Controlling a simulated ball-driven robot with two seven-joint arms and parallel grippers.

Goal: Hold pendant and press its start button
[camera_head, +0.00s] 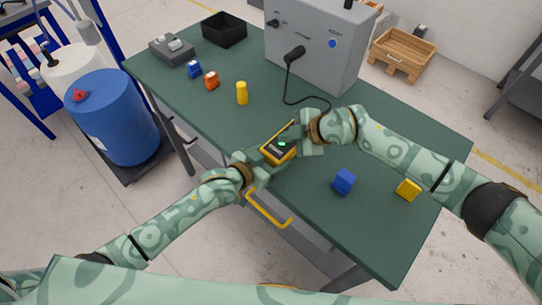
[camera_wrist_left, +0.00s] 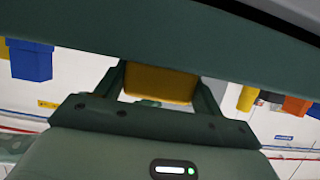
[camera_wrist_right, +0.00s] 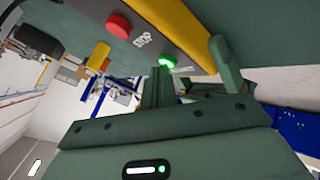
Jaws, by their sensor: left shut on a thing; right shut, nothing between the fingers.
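The yellow and dark pendant (camera_head: 271,155) is above the table near its front edge. My left gripper (camera_head: 262,166) is shut on it. In the left wrist view the pendant's yellow end (camera_wrist_left: 160,83) is between the fingers. The right wrist view shows the pendant's face (camera_wrist_right: 165,25) with a red STOP button (camera_wrist_right: 118,26) and a lit green button (camera_wrist_right: 166,61); the green button's label is partly hidden. My right gripper (camera_wrist_right: 158,76) is shut and empty, its fingertips right at the green button. I cannot tell whether they touch or press it.
A grey control box (camera_head: 318,50) with a blue reset button stands at the back of the green table (camera_head: 225,110). A black handset hangs on it, with a cable. Blue (camera_head: 344,181) and yellow (camera_head: 408,189) blocks lie at right. Smaller blocks, a yellow cylinder (camera_head: 242,93) and a black bin (camera_head: 224,30) are at left.

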